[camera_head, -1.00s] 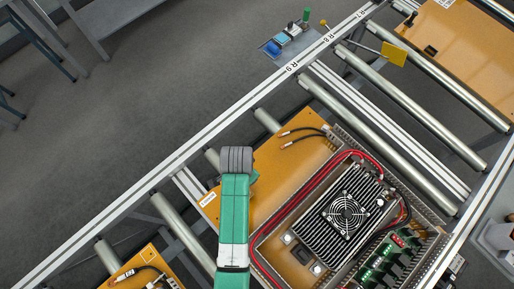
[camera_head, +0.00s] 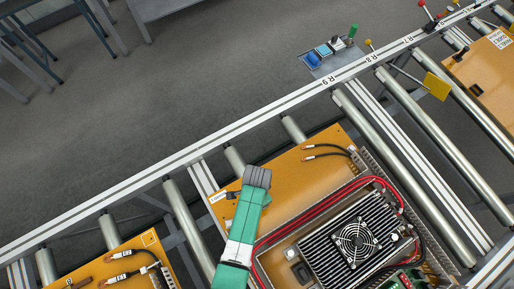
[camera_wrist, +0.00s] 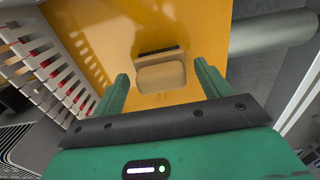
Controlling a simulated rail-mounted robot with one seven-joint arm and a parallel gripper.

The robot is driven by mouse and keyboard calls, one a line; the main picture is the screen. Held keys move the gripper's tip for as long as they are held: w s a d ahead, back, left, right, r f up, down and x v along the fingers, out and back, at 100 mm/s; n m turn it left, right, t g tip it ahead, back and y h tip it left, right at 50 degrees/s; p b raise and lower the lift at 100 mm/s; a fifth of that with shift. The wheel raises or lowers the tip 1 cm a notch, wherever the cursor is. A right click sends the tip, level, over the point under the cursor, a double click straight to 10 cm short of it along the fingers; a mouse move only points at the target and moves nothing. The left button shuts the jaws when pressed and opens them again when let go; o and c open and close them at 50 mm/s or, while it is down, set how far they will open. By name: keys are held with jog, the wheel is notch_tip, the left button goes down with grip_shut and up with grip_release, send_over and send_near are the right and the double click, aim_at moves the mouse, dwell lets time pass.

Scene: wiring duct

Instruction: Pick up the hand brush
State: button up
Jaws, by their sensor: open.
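The wrist view shows a tan block with a dark strip along its far edge, which looks like the hand brush (camera_wrist: 162,75). It lies on an orange panel (camera_wrist: 195,25). My gripper (camera_wrist: 160,70) is open, with one green finger to the left of the block and one to the right in the picture. The fingers look apart from it, and the height between them is hard to judge. In the head view my green arm reaches over the orange panel (camera_head: 290,175), and I cannot make out the brush there.
A finned unit with a fan (camera_head: 350,240), red cables (camera_head: 320,207) and slotted wiring duct (camera_wrist: 62,72) stand beside the bare panel area. Metal rollers (camera_head: 420,110) and a white rail (camera_head: 240,125) surround the panel. Another orange panel (camera_head: 140,245) lies at lower left.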

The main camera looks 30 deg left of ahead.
jog(key=c, duration=1.2)
notch_tip(320, 180, up, 10)
jog(key=shift+r+p, duration=0.1)
jog(key=shift+p, duration=0.9)
jog(key=w+d+r+n+p, duration=0.2)
jog(key=d+r+p, duration=0.2)
jog(key=r, duration=0.4)
jog(key=w+d+r+n+p, duration=0.2)
jog(key=d+r+p, duration=0.1)
jog(key=r, duration=0.5)
jog(key=w+d+r+n+p, duration=0.2)
jog(key=d+r+p, duration=0.2)
jog(key=r, duration=0.5)
jog(key=shift+d+p, duration=0.35)
